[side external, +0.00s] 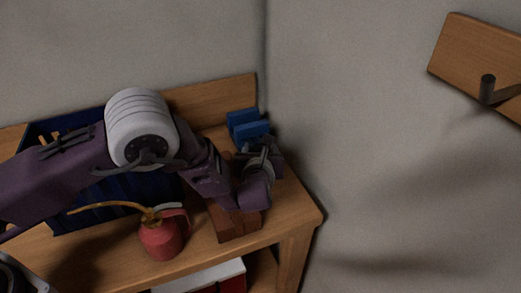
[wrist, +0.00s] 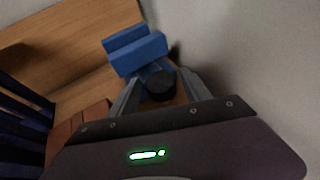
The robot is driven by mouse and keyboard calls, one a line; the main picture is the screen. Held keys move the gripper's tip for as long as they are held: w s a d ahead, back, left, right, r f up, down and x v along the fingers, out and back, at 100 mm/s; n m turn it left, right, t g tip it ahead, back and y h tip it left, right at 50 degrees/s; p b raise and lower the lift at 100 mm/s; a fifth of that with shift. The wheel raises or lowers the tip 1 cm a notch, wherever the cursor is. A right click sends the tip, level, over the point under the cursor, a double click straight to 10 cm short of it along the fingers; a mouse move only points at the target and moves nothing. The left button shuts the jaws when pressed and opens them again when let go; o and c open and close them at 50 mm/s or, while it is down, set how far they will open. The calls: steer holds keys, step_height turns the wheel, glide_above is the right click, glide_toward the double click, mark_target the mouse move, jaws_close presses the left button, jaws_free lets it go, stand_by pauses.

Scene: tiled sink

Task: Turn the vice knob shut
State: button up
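The blue vice (side external: 250,131) stands at the back right of the wooden bench. It also shows in the wrist view (wrist: 138,50), with its two blue jaws apart by a narrow gap. The dark round vice knob (wrist: 160,86) faces my wrist camera, on the near side of the jaws. My gripper (wrist: 160,80) is open, with one finger on each side of the knob. Small gaps seem to show between knob and fingers; I cannot tell whether either touches. In the side view my gripper (side external: 262,150) is just in front of the vice, and the knob is hidden.
A reddish-brown block (side external: 236,224) lies on the bench below my wrist. A red oil can (side external: 161,238) with a long spout stands left of it. A dark blue rack (side external: 72,216) is behind my arm. The grey wall (side external: 350,130) is close on the right.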

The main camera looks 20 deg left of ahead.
steer(key=shift+o, duration=0.2)
steer(key=v, duration=0.7)
steer(key=shift+s, duration=0.1)
